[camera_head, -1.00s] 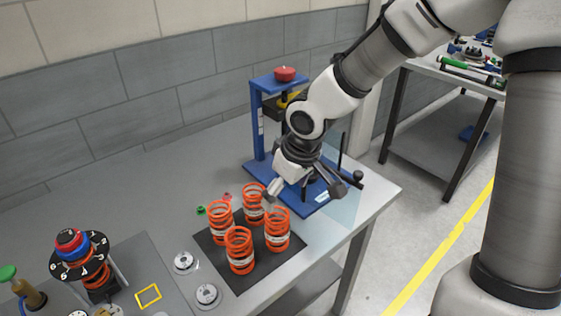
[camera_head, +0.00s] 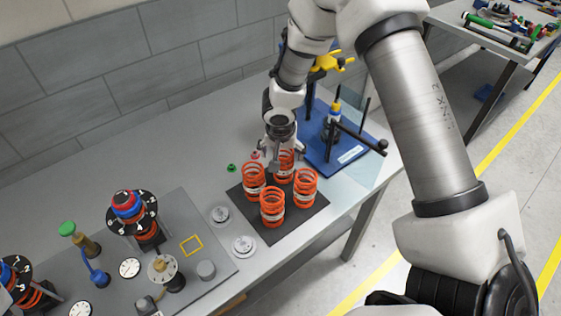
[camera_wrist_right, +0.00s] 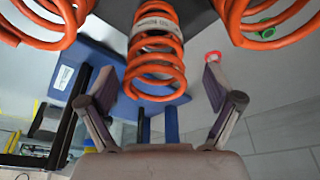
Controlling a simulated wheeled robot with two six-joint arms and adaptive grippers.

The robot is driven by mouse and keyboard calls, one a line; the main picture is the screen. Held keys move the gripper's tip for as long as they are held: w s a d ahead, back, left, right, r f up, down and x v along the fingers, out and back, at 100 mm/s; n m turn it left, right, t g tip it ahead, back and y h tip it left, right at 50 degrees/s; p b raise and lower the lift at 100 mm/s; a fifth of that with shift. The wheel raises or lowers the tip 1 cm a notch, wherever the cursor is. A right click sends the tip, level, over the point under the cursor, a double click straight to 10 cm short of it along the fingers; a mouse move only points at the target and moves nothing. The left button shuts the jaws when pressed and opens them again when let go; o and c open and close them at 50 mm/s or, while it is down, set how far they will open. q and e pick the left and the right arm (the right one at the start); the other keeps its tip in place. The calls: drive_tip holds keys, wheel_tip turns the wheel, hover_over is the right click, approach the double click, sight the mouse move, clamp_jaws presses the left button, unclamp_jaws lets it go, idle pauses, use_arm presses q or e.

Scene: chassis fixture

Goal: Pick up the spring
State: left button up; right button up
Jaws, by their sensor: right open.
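Several orange coil springs with white labels stand upright on a black mat (camera_head: 300,221): a front one (camera_head: 272,208), a left one (camera_head: 253,181), a right one (camera_head: 305,187) and a back one (camera_head: 286,163). My right gripper (camera_head: 273,160) is open at the back edge of the group, next to the back spring and partly in front of it. In the right wrist view, one labelled spring (camera_wrist_right: 154,45) lies ahead, lined up between the open fingers (camera_wrist_right: 152,92); contact cannot be made out. My left gripper is out of view.
A blue press stand (camera_head: 325,150) with a dark lever stands right of the springs. White discs (camera_head: 243,246) lie left of the mat. A grey fixture board (camera_head: 215,258) with gauges is at lower left. Small green (camera_head: 231,168) and red (camera_head: 255,155) parts lie behind the springs.

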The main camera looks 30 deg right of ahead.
drive_tip(key=f, duration=0.3)
drive_tip(key=shift+s+d+f+p, duration=0.15)
drive_tip(key=shift+d+f+p, duration=0.15)
drive_tip(key=shift+w+f, duration=0.3)
drive_tip(key=shift+f, duration=0.05)
drive_tip(key=shift+s+r, duration=0.15)
drive_tip(key=shift+s, duration=0.1)
drive_tip(key=c, duration=1.4)
drive_tip(key=shift+c, duration=0.2)
